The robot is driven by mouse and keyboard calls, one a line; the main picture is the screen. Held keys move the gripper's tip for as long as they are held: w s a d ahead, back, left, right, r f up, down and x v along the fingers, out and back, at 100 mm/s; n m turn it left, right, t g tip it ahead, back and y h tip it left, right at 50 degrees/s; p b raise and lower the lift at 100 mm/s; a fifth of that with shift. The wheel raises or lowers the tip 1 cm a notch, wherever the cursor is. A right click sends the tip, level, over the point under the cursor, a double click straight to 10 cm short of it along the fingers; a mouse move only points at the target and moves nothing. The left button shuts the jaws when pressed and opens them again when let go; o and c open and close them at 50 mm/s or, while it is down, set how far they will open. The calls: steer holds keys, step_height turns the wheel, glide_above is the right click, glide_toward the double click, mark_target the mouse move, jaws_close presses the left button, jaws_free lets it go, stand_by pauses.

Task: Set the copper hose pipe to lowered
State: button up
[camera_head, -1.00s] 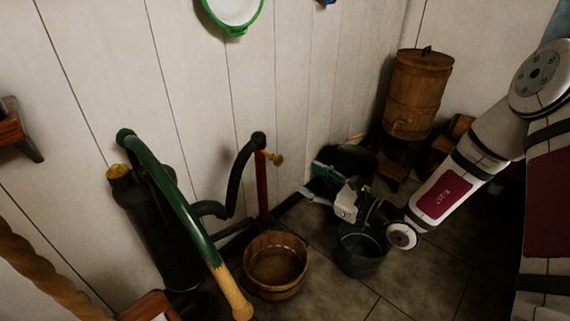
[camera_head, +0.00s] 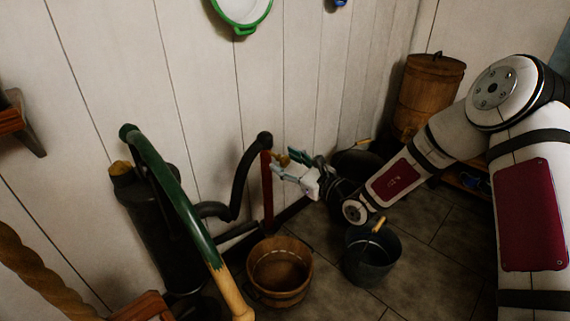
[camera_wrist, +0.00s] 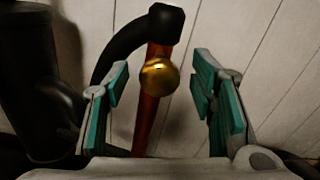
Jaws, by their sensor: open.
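The copper hose pipe (camera_head: 267,188) is a reddish upright tube by the wall, joined at its top to a curved black hose (camera_head: 240,185). A round brass knob (camera_wrist: 160,77) sticks out near its top. My gripper (camera_head: 286,166) is open just right of the pipe's upper part. In the wrist view, the knob and the copper hose pipe (camera_wrist: 148,120) show between my two green-padded fingers, with a gap on both sides. The knob is partly hidden by my fingers in the head view. I cannot tell how far the fingertips are from it.
A dark pump (camera_head: 155,235) with a green handle (camera_head: 175,190) stands left of the pipe. A wooden bucket (camera_head: 279,270) sits below the pipe, and a metal bucket (camera_head: 370,258) is below my arm. A wooden barrel (camera_head: 428,92) stands in the back corner.

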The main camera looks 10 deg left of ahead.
steer(key=shift+w+a, duration=0.25)
steer(key=shift+a, duration=0.1)
